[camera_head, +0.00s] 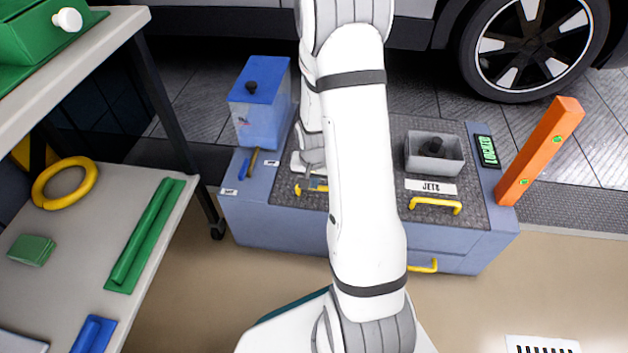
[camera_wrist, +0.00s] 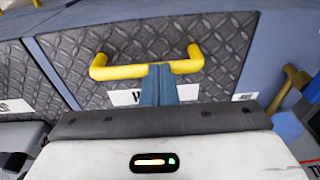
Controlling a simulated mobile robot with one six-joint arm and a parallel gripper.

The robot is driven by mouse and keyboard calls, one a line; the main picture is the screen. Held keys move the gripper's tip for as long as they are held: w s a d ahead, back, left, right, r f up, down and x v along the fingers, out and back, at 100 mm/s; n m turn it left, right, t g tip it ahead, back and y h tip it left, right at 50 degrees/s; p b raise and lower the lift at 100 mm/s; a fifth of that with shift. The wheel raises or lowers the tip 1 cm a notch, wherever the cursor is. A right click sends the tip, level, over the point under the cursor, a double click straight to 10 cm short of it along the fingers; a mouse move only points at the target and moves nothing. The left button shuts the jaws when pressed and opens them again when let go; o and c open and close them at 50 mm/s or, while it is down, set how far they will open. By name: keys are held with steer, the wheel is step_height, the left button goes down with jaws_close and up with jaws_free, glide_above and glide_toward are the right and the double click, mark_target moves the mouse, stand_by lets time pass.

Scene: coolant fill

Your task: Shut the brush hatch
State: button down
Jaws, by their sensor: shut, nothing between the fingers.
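The brush hatch (camera_wrist: 215,45) is a dark diamond-plate lid with a yellow bar handle (camera_wrist: 110,70); it looks flat and level with the blue-grey frame around it. In the head view my arm covers much of the hatch (camera_head: 284,165), and part of its yellow handle (camera_head: 303,191) shows left of the arm. My gripper (camera_wrist: 158,70) is shut and empty, its fingertips overlapping the middle of the handle bar in the wrist view. I cannot tell whether they touch it.
A second hatch labelled JETS (camera_head: 431,187), with a yellow handle (camera_head: 436,205) and a grey tray (camera_head: 435,155), lies to the right. A blue-lidded container (camera_head: 262,110) stands at the left, an orange post (camera_head: 540,150) at the right. A shelved bench (camera_head: 90,260) flanks the left side.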

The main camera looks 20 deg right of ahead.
steer(key=shift+s+a+f, duration=0.15)
steer(key=shift+s+f, duration=0.2)
steer(key=shift+f, duration=0.3)
steer(key=s+a+r+n+p, duration=0.1)
steer(key=s+a+r+p, duration=0.1)
steer(key=r+p, duration=0.9)
steer(key=s+a+r+n+p, duration=0.1)
steer(key=s+a+r+p, duration=0.3)
steer(key=r, duration=1.4)
steer(key=s+r+n+p, duration=0.1)
steer(key=r+p, duration=0.8)
steer(key=r, duration=0.5)
steer(key=s+a+r+n+p, duration=0.1)
steer(key=s+r+p, duration=0.2)
steer(key=r, duration=0.4)
steer(key=s+a+r+n+t+p, duration=0.1)
steer(key=s+a+r+p, duration=0.1)
steer(key=r+p, duration=0.4)
steer(key=s+a+r+n+p, duration=0.1)
steer(key=s+r+p, duration=0.3)
steer(key=r, duration=0.4)
steer(key=shift+s+a+n+y, duration=0.15)
steer(key=shift+a+n+y, duration=0.15)
steer(key=shift+n, duration=0.1)
steer(key=shift+r, duration=0.1)
